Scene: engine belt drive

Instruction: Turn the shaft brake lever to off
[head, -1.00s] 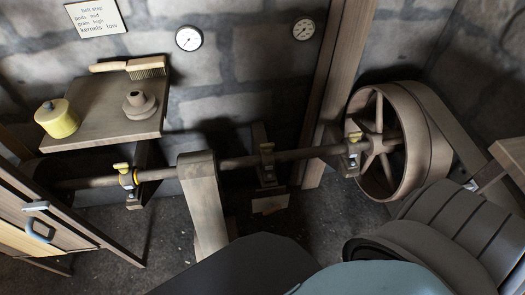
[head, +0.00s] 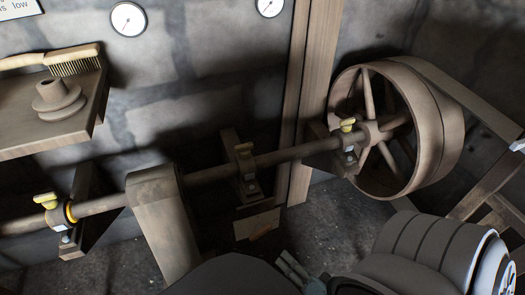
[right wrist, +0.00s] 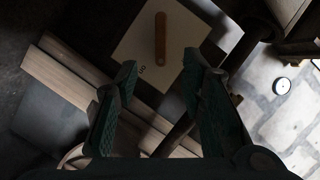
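The brake lever (right wrist: 160,38) is a short orange-brown handle on a pale plate (right wrist: 143,50), pointing nearly straight up and down in the right wrist view. In the head view the lever (head: 261,232) shows small and slanted on the plate (head: 256,222), under the middle bearing. My right gripper (right wrist: 160,66) is open and empty, its two dark green fingers apart in front of the plate. In the head view this gripper (head: 292,268) is at the bottom, partly visible. My left gripper is not in view.
A long shaft (head: 285,155) runs through several bearings to a large wooden pulley wheel (head: 390,128) at right. A shelf (head: 75,128) with a brush (head: 62,62) is at left. Wooden posts (head: 305,100) stand behind.

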